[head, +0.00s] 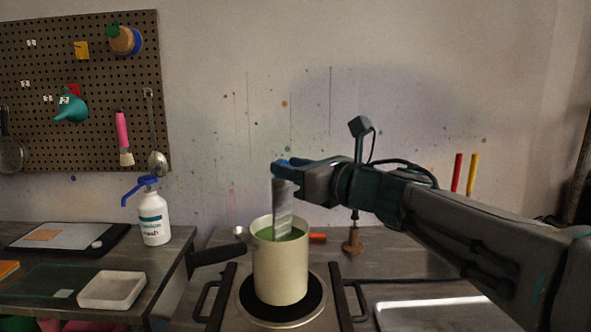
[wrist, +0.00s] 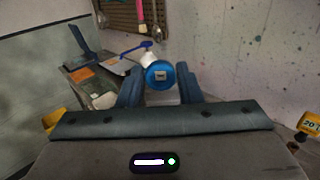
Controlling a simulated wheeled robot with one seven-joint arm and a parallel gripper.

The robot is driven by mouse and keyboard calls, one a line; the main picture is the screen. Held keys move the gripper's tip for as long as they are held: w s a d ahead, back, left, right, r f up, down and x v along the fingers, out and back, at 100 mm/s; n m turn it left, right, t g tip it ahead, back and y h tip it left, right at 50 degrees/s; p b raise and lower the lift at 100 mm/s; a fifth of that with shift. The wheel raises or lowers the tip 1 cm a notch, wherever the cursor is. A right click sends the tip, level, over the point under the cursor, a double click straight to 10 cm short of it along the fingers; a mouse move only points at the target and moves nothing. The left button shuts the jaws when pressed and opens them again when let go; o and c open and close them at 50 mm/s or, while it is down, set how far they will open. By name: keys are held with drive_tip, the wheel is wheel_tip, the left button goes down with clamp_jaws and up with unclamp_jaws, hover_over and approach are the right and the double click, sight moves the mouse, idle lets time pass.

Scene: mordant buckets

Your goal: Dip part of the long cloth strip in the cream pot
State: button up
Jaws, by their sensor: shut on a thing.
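The cream pot (head: 281,275) stands upright on a dark round hotplate and holds green liquid (head: 296,235). My gripper (head: 282,168) is directly above the pot, shut on the top of the long cloth strip (head: 282,205). The strip is grey, hangs straight down through the pot's mouth, and its lower end is hidden inside; it appears to reach the liquid. In the wrist view a blue round piece with a pale label (wrist: 159,75) shows between the fingers (wrist: 158,92), with a pale patch below it.
A dark handle (head: 216,254) sticks out left of the pot. Black side handles flank the hotplate (head: 281,312). A metal tray (head: 432,315) lies at right, under my arm.

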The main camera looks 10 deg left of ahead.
drive_tip(key=shift+s+a, duration=0.1)
drive_tip(key=shift+s, duration=0.05)
drive_tip(key=shift+s+a+b, duration=0.35)
drive_tip(key=shift+s+b, duration=0.05)
drive_tip(key=shift+s, duration=0.15)
drive_tip(key=shift+w, duration=0.1)
drive_tip(key=shift+w+d+r+b, duration=0.1)
drive_tip(key=shift+w+d+b, duration=0.35)
drive_tip(key=shift+w+b, duration=0.3)
idle(1.6)
wheel_tip(320, 180, up, 7)
drive_tip(key=p, duration=0.5)
drive_tip(key=shift+s, duration=0.15)
